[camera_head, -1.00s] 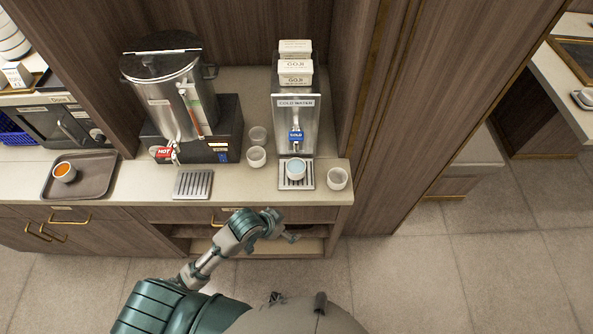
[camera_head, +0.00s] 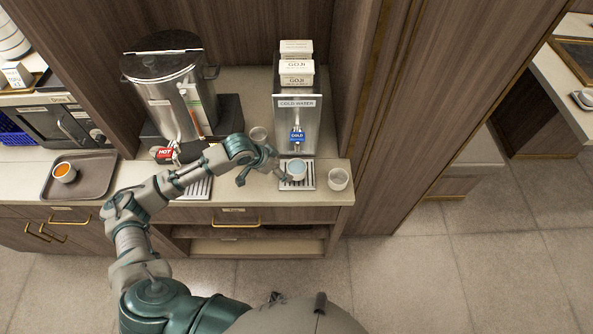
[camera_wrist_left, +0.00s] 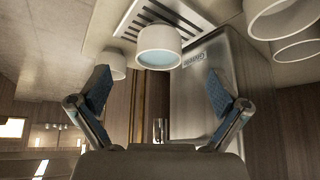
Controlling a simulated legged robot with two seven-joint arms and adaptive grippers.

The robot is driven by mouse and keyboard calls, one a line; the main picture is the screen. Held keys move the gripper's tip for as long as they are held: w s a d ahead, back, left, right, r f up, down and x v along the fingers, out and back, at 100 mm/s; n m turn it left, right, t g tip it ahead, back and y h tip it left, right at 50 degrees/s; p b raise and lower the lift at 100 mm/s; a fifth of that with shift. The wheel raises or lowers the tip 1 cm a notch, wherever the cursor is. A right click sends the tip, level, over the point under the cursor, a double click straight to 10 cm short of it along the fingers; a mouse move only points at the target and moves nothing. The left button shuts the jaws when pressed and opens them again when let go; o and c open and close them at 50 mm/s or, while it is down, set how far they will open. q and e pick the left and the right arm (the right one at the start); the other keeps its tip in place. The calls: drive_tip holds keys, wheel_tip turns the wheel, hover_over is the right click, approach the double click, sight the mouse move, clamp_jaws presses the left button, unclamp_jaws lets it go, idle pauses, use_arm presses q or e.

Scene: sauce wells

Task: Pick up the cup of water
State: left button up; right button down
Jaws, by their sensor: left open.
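The cup of water (camera_head: 296,170) is white with pale blue water and stands on the drip grate (camera_head: 308,184) under the cold water tap (camera_head: 297,136). My left gripper (camera_head: 262,177) is open and empty, just left of this cup in the head view. In the left wrist view the picture is turned over; the cup (camera_wrist_left: 158,50) shows beyond and between the two open fingers (camera_wrist_left: 158,92), apart from them. My right gripper is not in view.
An empty white cup (camera_head: 338,179) stands right of the grate, and another (camera_head: 259,135) stands behind my left gripper. The hot urn (camera_head: 172,95) is at the left. A tray (camera_head: 98,172) holds a cup of orange liquid (camera_head: 64,172).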

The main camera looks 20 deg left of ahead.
use_arm(q)
approach(300, 171)
wheel_tip(300, 171, down, 2)
drive_tip(key=shift+s+d+f, duration=0.1)
drive_tip(key=shift+s+d, duration=0.05)
drive_tip(key=x, duration=0.3)
drive_tip(key=w+x, duration=0.1)
drive_tip(key=x, duration=0.1)
drive_tip(key=shift+d+r, duration=0.25)
drive_tip(key=shift+d, duration=0.05)
drive_tip(key=c, duration=1.4)
drive_tip(key=shift+r, duration=0.1)
